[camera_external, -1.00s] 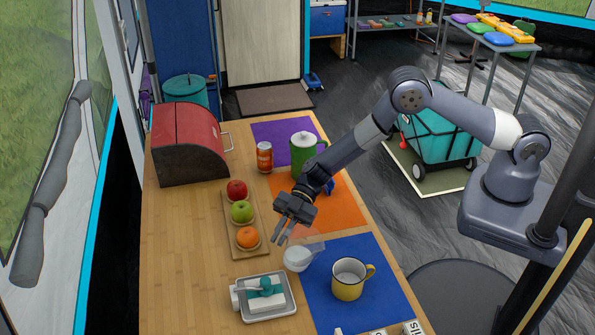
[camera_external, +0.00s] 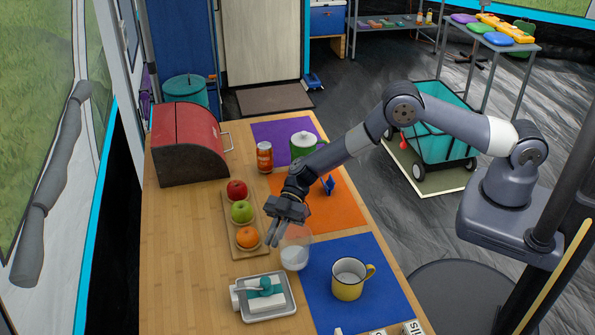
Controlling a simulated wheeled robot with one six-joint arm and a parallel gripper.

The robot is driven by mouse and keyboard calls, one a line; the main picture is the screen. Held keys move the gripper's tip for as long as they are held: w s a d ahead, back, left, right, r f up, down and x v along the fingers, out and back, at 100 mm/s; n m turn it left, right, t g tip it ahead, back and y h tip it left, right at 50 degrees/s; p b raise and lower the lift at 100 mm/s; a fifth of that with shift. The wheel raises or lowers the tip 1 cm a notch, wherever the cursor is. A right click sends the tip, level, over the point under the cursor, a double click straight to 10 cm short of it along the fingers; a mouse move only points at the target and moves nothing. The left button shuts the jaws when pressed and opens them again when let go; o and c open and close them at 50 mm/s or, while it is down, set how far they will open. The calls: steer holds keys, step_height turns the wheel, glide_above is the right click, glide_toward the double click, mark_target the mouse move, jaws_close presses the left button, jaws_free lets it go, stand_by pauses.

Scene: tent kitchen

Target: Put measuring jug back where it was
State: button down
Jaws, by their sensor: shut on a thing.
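The measuring jug (camera_external: 294,256) is clear, with white contents or a white base showing low in it. It is near the left edge of the blue mat, between that mat and the fruit board. My gripper (camera_external: 272,240) is at the jug's upper left side, shut on it; the fingers partly hide the rim. The jug looks close to upright. I cannot tell whether its base touches the table.
A yellow mug (camera_external: 347,287) stands on the blue mat (camera_external: 325,318). A metal tray (camera_external: 285,305) lies in front. The fruit board (camera_external: 250,250) is left. An orange mat (camera_external: 340,212), green pot (camera_external: 302,147), can (camera_external: 264,158) and red bread bin (camera_external: 187,145) are behind.

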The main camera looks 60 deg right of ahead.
steer(key=s+d+r+m+t+h+b, duration=0.1)
steer(key=d+r+m+t+b, duration=0.25)
steer(key=d+b, duration=0.7)
steer(key=d+r+m+t+b, duration=0.3)
steer(key=d+t+b, duration=0.1)
steer(key=d+b, duration=0.6)
steer(key=shift+n+g, duration=0.25)
steer(key=shift+g, duration=0.1)
steer(key=f+b, duration=0.1)
steer(key=f, duration=0.5)
steer(key=d+f+b, duration=0.1)
steer(key=f, duration=0.2)
steer(key=shift+f+b, duration=0.3)
steer(key=shift+r, duration=0.1)
steer(key=c, duration=1.5)
jaws_free()
steer(key=shift+f, duration=0.2)
steer(key=shift+c, duration=0.2)
